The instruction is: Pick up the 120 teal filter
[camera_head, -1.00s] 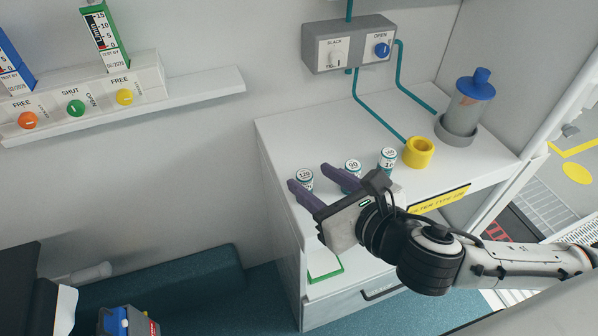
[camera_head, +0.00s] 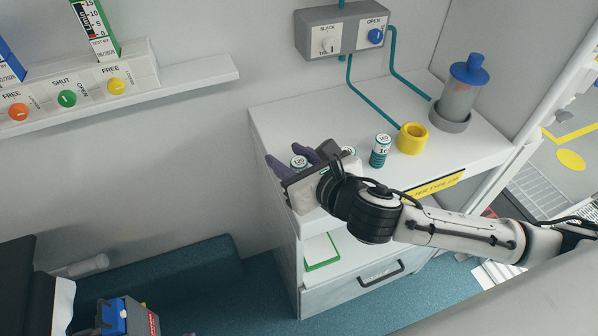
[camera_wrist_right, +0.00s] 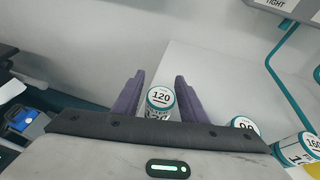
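The 120 teal filter (camera_head: 299,162) is a small white cylinder with a teal band, upright on the white counter near its left end. In the right wrist view the 120 filter (camera_wrist_right: 160,101) stands between the two purple fingers. My right gripper (camera_head: 290,157) is open around it, with a visible space on each side. My left gripper is not in view.
The 90 filter (camera_wrist_right: 243,126) stands just right of my right gripper, mostly hidden in the head view. The 160 filter (camera_head: 380,150), a yellow ring (camera_head: 412,138) and a blue-topped canister (camera_head: 461,90) stand farther right on the counter (camera_head: 290,115). A grey valve box (camera_head: 345,33) is on the wall.

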